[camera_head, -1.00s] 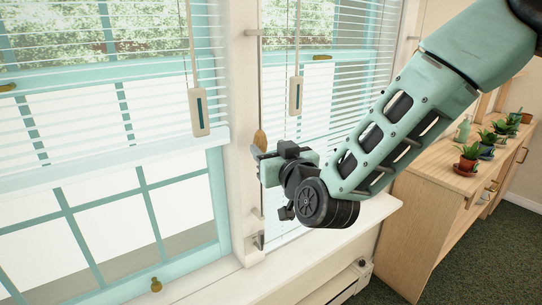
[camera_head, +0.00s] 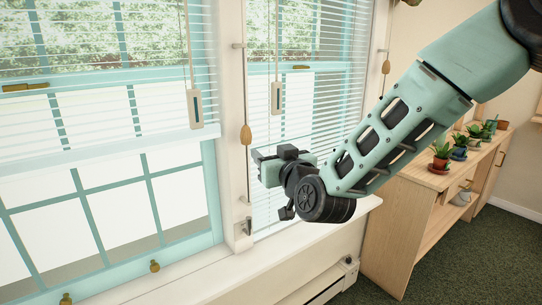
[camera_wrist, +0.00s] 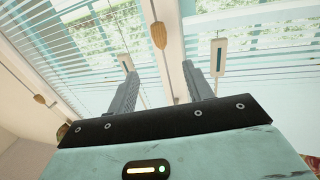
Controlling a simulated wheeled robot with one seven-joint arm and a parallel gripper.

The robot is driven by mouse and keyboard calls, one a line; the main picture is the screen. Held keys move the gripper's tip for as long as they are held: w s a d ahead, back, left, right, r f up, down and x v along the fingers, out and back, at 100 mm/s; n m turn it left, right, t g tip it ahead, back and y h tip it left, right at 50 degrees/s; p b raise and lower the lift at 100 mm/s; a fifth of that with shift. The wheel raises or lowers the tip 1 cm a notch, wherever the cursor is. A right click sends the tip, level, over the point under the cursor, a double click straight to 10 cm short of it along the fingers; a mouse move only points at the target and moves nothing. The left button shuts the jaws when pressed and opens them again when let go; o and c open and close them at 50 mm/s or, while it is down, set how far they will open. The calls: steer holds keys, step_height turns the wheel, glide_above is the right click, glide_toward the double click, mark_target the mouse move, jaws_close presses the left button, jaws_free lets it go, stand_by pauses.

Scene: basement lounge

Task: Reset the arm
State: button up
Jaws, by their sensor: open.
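My gripper (camera_head: 258,167) is at the end of my green arm, which reaches in from the upper right in the head view. It points left toward the window and is in the air above the sill. In the wrist view its two fingers (camera_wrist: 158,76) stand apart with nothing between them. Behind them are the window blinds and the wooden cord pull (camera_wrist: 158,35). The same kind of wooden pull (camera_head: 246,134) hangs just left of the gripper in the head view.
The window (camera_head: 110,200) with blinds (camera_head: 100,110) fills the left. Pale cord weights (camera_head: 195,109) hang in front of it. The white sill (camera_head: 290,250) runs below the gripper. A wooden cabinet (camera_head: 395,215) with several potted plants (camera_head: 440,155) stands right. Dark carpet (camera_head: 445,265) is open at lower right.

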steer(key=s+f+n+g, duration=0.2)
steer(key=s+f+g, duration=0.25)
steer(key=s, duration=0.45)
steer(key=s+f+n+g, duration=0.1)
steer(key=s+f+g, duration=0.2)
steer(key=s+g, duration=0.45)
steer(key=s+d+f+g+h, duration=0.1)
steer(key=s+d+g+h, duration=0.1)
steer(key=s+d, duration=0.4)
steer(key=s+d+f+g+h, duration=0.2)
steer(key=s+d+h, duration=0.2)
steer(key=s, duration=0.9)
steer(key=d, duration=0.3)
steer(key=shift+s+d+g, duration=0.2)
steer(key=shift+s+g, duration=0.1)
steer(key=shift+s, duration=0.1)
